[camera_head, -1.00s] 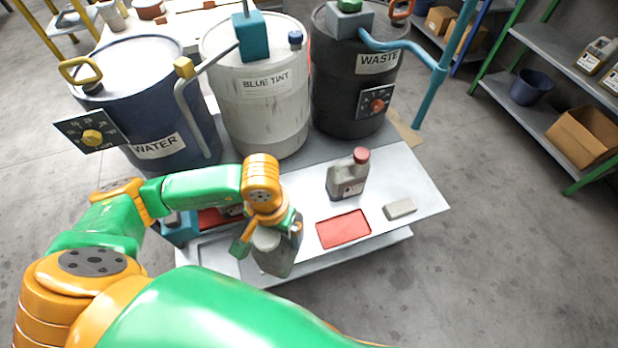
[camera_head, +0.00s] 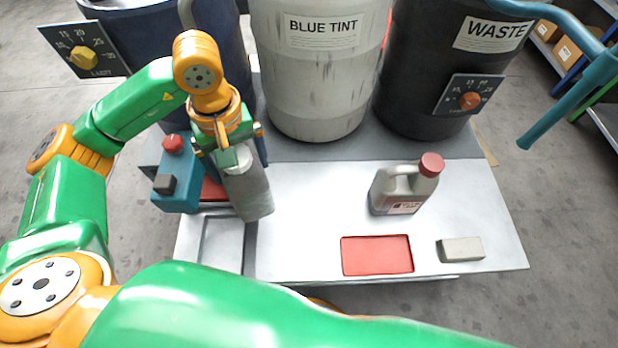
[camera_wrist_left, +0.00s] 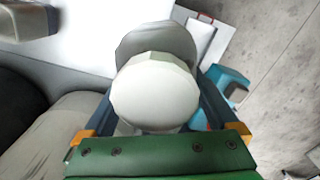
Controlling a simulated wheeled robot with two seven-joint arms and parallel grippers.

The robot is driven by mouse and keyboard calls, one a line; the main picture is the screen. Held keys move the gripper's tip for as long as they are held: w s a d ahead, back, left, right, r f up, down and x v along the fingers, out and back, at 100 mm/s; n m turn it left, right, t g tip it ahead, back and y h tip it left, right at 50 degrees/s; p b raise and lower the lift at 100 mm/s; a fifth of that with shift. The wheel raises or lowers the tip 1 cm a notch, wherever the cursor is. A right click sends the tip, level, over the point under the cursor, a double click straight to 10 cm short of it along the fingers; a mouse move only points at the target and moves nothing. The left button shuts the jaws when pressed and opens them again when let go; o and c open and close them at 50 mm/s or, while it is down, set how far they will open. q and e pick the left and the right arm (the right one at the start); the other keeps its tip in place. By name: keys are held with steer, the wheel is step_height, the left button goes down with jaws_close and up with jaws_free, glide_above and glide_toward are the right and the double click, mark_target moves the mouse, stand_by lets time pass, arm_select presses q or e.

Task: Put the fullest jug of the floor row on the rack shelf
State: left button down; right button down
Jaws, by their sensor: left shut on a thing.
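My left gripper (camera_head: 226,150) is shut on a grey jug (camera_head: 250,193), which hangs below it, slightly tilted, at the left part of the white bench (camera_head: 300,225). I cannot tell if its base touches the bench. In the left wrist view the jug's pale round cap (camera_wrist_left: 155,92) fills the space between the fingers, with the grey body (camera_wrist_left: 155,38) behind it. Another grey jug (camera_head: 402,188) with a red cap stands upright on the bench. A piece of a grey rack shelf (camera_head: 606,122) shows at the right edge. My right gripper is out of view.
A teal box (camera_head: 177,185) with a red knob stands beside the held jug. A red tray (camera_head: 377,255) and a grey block (camera_head: 461,249) lie at the bench front. The blue tint drum (camera_head: 315,80) and waste drum (camera_head: 440,75) stand behind. A teal pipe (camera_head: 570,90) juts out at right.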

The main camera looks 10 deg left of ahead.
arm_select(q)
steer(key=w+d+f, duration=0.7)
steer(key=d+f, duration=0.1)
steer(key=f, duration=0.3)
steer(key=shift+d+f, duration=0.35)
steer(key=shift+d, duration=0.05)
steer(key=shift+s+f, duration=0.1)
steer(key=shift+f, duration=0.05)
jaws_free()
step_height(320, 180, up, 12)
steer(key=shift+r, duration=0.2)
